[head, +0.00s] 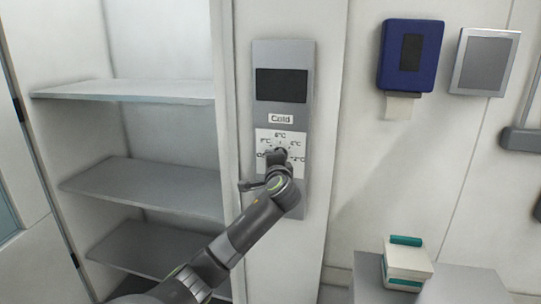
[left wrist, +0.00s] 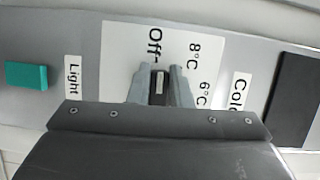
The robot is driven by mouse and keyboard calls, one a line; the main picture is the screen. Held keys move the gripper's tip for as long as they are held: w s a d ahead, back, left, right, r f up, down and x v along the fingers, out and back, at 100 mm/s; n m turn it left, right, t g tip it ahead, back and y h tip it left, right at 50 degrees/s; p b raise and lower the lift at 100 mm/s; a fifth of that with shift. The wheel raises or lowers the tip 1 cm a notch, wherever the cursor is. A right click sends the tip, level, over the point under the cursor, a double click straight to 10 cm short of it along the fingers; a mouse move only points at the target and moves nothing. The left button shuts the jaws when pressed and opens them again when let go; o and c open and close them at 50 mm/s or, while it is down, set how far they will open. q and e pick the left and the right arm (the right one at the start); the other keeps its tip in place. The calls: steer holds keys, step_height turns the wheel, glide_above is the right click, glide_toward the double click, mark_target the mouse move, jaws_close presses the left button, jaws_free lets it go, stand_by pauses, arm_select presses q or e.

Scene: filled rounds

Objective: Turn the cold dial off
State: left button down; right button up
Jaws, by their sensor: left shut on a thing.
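The cold dial sits on a white scale plate (head: 264,139) on the grey wall panel under the "Cold" label. My left gripper (head: 279,157) reaches up to it and covers most of it in the head view. In the left wrist view my left gripper (left wrist: 160,84) has its two fingers shut on either side of the dark dial (left wrist: 159,84). A pale mark on the dial lies close to the "Off" tick and appears roughly in line with it. The 8°C and 6°C marks are to the right. The dial's base is hidden by the gripper. My right gripper is out of view.
A dark display (head: 282,85) is above the dial. A green switch (left wrist: 26,75) labelled "Light" shows in the left wrist view. Open shelves (head: 130,91) stand left; a blue dispenser (head: 392,70) hangs right. A white box (head: 407,262) sits low at right.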

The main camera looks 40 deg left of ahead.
arm_select(q)
steer(key=shift+d+n+p, duration=0.1)
steer(key=shift+n+p, duration=0.2)
steer(key=shift+n, duration=0.2)
steer(key=shift+w, duration=0.1)
steer(key=c, duration=1.3)
jaws_free()
steer(key=shift+d, duration=0.1)
steer(key=shift+w+f, duration=0.15)
steer(key=shift+w, duration=0.05)
steer(key=shift+r+b+v, duration=0.15)
steer(key=shift+b+v, duration=0.55)
steer(key=shift+v, duration=2.2)
steer(key=shift+r+b+v, duration=0.15)
steer(key=shift+b+v, duration=0.55)
steer(key=shift+v, duration=2.15)
steer(key=shift+r+b+v, duration=0.2)
steer(key=shift+b+v, duration=0.5)
steer(key=shift+v, duration=2.2)
steer(key=shift+f, duration=0.1)
